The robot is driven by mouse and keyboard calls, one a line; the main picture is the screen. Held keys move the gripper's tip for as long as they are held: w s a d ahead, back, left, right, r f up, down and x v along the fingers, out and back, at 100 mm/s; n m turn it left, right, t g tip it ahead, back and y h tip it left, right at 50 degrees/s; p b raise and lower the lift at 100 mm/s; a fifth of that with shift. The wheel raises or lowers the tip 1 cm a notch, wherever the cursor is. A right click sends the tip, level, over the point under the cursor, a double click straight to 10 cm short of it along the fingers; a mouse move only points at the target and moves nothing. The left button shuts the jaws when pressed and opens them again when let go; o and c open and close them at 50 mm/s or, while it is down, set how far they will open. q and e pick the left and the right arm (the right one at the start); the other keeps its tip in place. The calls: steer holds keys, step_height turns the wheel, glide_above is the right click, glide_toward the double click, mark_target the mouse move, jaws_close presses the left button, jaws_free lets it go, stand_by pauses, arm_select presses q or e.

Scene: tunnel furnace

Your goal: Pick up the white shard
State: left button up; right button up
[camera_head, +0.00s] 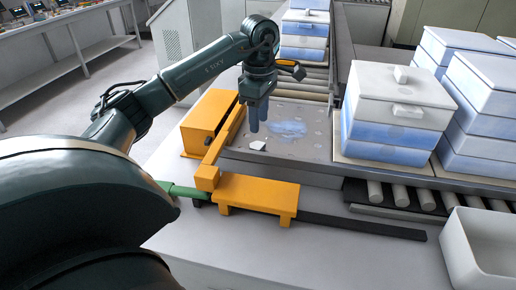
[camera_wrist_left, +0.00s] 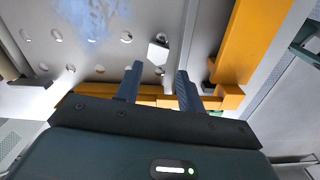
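The white shard (camera_head: 258,145) is a small flat piece lying on the grey perforated metal plate (camera_head: 310,150), near the yellow frame. It also shows in the left wrist view (camera_wrist_left: 158,53), just beyond the fingertips and roughly in line with the gap between them. My left gripper (camera_head: 258,124) points down above the plate, close to the shard. In the left wrist view my left gripper (camera_wrist_left: 160,72) has its two fingers apart with nothing between them. Whether the fingertips touch the plate I cannot tell. My right gripper does not show.
A yellow frame (camera_head: 258,192) borders the plate on the left and front. A bluish smudge (camera_head: 288,129) marks the plate. Stacked white-and-blue boxes (camera_head: 397,108) stand to the right, others (camera_head: 304,38) behind on rollers. An empty white bin (camera_head: 482,246) stands at the front right.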

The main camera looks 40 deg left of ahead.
mark_target(259, 146)
arm_select(q)
step_height(259, 146, down, 8)
steer(key=shift+a+r+p, duration=0.1)
steer(key=shift+r+p, duration=0.15)
steer(key=shift+p, duration=0.25)
steer(key=shift+c, duration=0.2)
steer(key=c, duration=0.6)
